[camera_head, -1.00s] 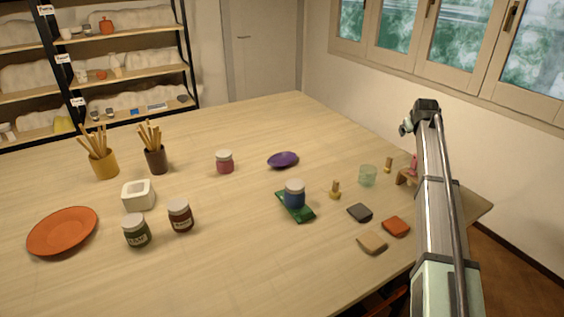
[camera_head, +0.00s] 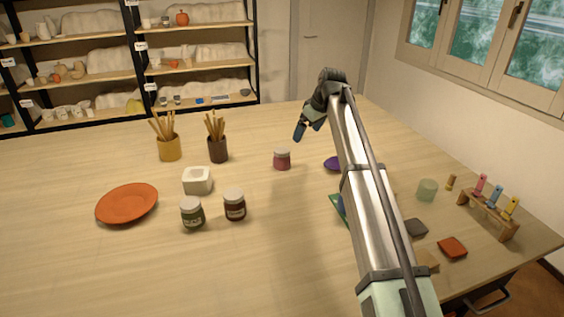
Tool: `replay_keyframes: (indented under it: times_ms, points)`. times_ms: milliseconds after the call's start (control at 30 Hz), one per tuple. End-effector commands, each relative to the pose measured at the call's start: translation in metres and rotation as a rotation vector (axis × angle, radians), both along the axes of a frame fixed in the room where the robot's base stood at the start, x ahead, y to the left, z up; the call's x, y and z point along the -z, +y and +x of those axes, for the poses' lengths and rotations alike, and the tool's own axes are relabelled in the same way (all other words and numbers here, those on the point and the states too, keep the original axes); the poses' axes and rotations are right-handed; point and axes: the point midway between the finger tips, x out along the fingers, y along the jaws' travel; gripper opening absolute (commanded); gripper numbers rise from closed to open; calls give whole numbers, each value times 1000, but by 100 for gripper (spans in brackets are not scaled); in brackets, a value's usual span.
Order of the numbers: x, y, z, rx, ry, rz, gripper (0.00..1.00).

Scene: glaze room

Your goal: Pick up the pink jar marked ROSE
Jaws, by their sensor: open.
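My gripper (camera_head: 301,136) is open and empty, in the air above and a little to the right of the pink jar in the picture. It does not touch the jar. A green jar (camera_head: 192,214) and a brown jar (camera_head: 235,206) stand nearer on the table, both with labels too small to read.
An orange plate (camera_head: 127,204), a white square pot (camera_head: 197,181) and two brush cups (camera_head: 169,149) (camera_head: 218,149) stand at left. My arm partly covers a purple dish (camera_head: 331,163) and a green tray (camera_head: 340,206). A wooden rack (camera_head: 487,215) stands at right. The table (camera_head: 285,250) is clear in front.

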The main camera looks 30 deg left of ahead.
Motion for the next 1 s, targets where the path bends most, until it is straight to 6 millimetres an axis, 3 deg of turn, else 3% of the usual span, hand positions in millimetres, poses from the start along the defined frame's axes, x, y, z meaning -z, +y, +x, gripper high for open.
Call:
replay_keyframes:
  times_ms: [100, 233, 467, 800, 1000]
  points:
    - [-4, 24, -25, -58, 25, -4, 97]
    - [-5, 33, -35, -85, 36, -6, 97]
    - [13, 41, -35, -88, 38, -7, 97]
    - [64, 62, -30, -85, 38, -8, 97]
    - [75, 67, -29, -85, 36, -6, 97]
